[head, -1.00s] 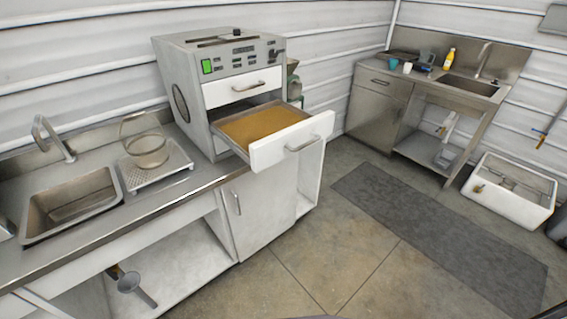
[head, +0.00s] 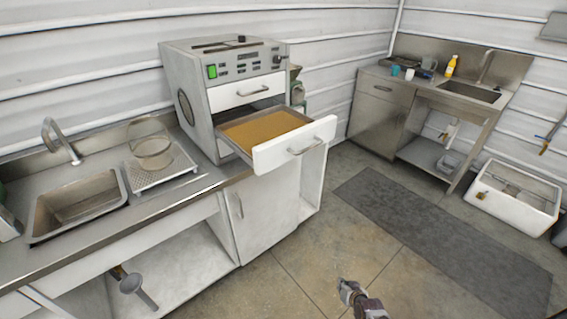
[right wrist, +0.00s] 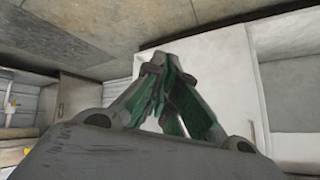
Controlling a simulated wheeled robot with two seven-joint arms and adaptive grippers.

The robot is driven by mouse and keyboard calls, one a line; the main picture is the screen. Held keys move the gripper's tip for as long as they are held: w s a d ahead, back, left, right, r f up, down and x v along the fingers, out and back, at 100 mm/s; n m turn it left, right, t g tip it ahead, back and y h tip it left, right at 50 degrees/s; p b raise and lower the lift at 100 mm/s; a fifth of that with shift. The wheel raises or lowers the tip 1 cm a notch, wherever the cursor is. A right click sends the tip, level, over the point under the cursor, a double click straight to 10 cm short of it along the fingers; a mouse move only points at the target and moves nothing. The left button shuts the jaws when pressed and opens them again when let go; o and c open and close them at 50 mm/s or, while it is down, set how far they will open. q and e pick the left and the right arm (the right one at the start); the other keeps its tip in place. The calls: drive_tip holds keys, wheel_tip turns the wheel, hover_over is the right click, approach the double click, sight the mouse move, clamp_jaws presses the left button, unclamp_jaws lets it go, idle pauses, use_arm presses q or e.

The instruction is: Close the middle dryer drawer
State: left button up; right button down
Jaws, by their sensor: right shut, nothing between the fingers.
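The dryer (head: 190,95) is a grey-white box on the left counter with a green display. Its middle drawer (head: 293,146) is pulled well out, with a white front, a bar handle and tan grainy material inside. The upper drawer (head: 238,92) is shut. My right gripper (head: 345,288) is low at the bottom of the head view, above the floor, in front of and below the open drawer, touching nothing. In the right wrist view its fingers (right wrist: 163,58) meet at the tips, shut and empty. My left gripper is out of view.
A sink (head: 78,203) and a mesh basket (head: 150,148) on a perforated tray are on the left counter. A dark mat (head: 430,235) lies on the floor. A steel sink unit (head: 385,110) and a white tub (head: 512,195) stand at right. Floor before the dryer is clear.

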sight(278, 158)
drive_tip(key=w+a+r+m+t+y, duration=0.15)
drive_tip(key=w+r, duration=0.25)
drive_tip(key=r, duration=0.5)
drive_tip(key=w+a+r+m+t+y, duration=0.1)
drive_tip(key=w+a+r+t, duration=0.2)
drive_tip(key=r, duration=0.6)
drive_tip(key=w+a+r+m+y, duration=0.1)
drive_tip(key=w+a+r+m, duration=0.3)
drive_tip(key=r, duration=0.6)
drive_tip(key=s+a+r+m+y, duration=0.1)
drive_tip(key=a+r+y, duration=0.1)
drive_tip(key=r, duration=0.9)
drive_tip(key=s+a+r+m+t+y, duration=0.1)
drive_tip(key=a+r+y, duration=0.2)
drive_tip(key=r, duration=0.8)
drive_tip(key=shift+a+m+y, duration=0.35)
drive_tip(key=shift+a, duration=0.4)
drive_tip(key=shift+a+t, duration=0.1)
drive_tip(key=shift+t, duration=0.15)
